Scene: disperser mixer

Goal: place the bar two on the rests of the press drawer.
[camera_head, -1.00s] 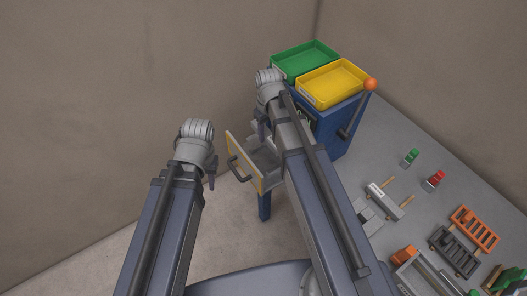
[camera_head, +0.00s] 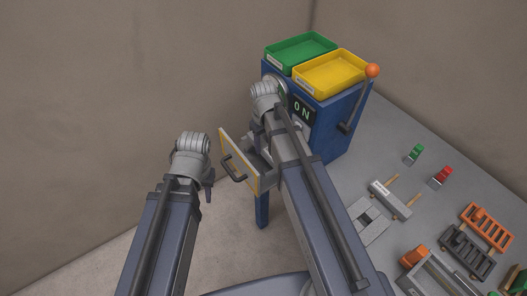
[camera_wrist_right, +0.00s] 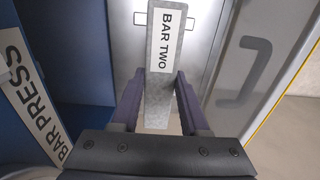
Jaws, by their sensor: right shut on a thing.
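Bar two (camera_wrist_right: 160,60) is a grey bar with a white BAR TWO label. My right gripper (camera_wrist_right: 157,95) is shut on it, with a dark finger on each side. In the right wrist view the bar is over the open press drawer (camera_wrist_right: 235,65); I cannot tell whether it touches the rests. In the head view the drawer (camera_head: 240,160) stands out from the blue press, its front edged in yellow with a dark handle. My right gripper (camera_head: 258,135) is mostly hidden by its own arm there. My left gripper (camera_head: 208,187) hangs left of the drawer; its opening is unclear.
The blue press (camera_head: 340,125) carries a green tray (camera_head: 300,50), a yellow tray (camera_head: 330,75) and an orange-knobbed lever (camera_head: 360,98). A BAR PRESS label (camera_wrist_right: 30,90) is close left of the bar. Racks (camera_head: 468,252) and small blocks stand on the grey table (camera_head: 395,150).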

